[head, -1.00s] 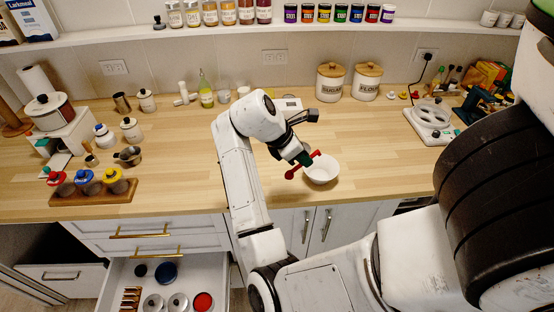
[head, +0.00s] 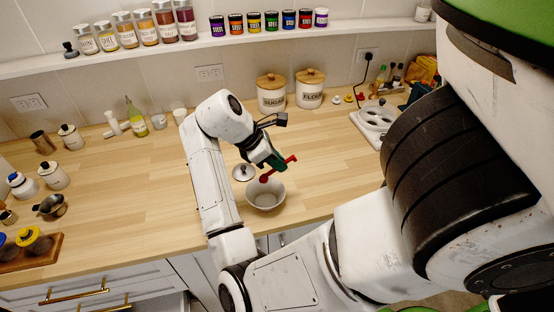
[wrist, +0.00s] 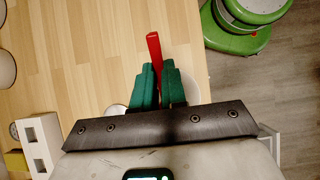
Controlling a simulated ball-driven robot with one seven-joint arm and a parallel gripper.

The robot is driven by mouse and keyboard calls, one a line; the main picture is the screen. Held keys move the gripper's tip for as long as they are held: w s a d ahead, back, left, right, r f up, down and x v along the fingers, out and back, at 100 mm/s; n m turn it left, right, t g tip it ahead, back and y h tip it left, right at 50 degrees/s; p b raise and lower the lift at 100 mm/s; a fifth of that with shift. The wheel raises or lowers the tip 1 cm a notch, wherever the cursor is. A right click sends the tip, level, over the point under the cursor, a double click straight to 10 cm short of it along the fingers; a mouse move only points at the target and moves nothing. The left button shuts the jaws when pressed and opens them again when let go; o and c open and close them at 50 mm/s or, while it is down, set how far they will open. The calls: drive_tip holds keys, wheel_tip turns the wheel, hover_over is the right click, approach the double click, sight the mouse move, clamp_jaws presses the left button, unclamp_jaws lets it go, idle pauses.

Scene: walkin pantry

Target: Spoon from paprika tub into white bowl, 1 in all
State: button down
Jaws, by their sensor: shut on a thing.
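The white bowl (head: 266,199) stands on the wooden counter near its front edge. Its inside looks pale and empty. My gripper (head: 277,164), with green fingers, is shut on a red spoon (head: 290,160) above the back of the bowl. The spoon's round head hangs at the bowl's back rim in the picture; its contents cannot be made out. In the wrist view, the red spoon (wrist: 154,48) sticks up between the green fingers (wrist: 158,82), and part of the bowl (wrist: 191,88) shows behind them. The paprika tub is not identifiable in the current views.
A small lid (head: 243,173) lies just behind the bowl, left of the gripper. Sugar (head: 271,93) and flour (head: 310,88) canisters stand at the back. A white appliance (head: 375,120) stands to the right.

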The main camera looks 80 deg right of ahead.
sight(261, 180)
drive_tip(key=shift+f+b, duration=0.9)
drive_tip(key=shift+b, duration=0.2)
drive_tip(key=shift+w+a+r+g+p, duration=0.1)
drive_tip(key=shift+w+r+g+p, duration=0.1)
drive_tip(key=shift+r+g+p, duration=0.3)
drive_tip(key=shift+w+a+g+h+p, duration=0.2)
drive_tip(key=shift+w+g+h+p, duration=0.2)
drive_tip(key=shift+g+p, duration=0.3)
drive_tip(key=shift+w+a+g+h+p, duration=0.25)
drive_tip(key=shift+w+g+p, duration=0.2)
drive_tip(key=shift+g+p, duration=0.25)
drive_tip(key=shift+w+a+g+h, duration=0.2)
drive_tip(key=shift+w+g+h, duration=0.3)
drive_tip(key=shift+g, duration=0.3)
drive_tip(key=shift+w+a+g+h, duration=0.15)
drive_tip(key=shift+w+g+h, duration=0.1)
drive_tip(key=shift+w+g, duration=0.45)
drive_tip(key=shift+s, duration=0.15)
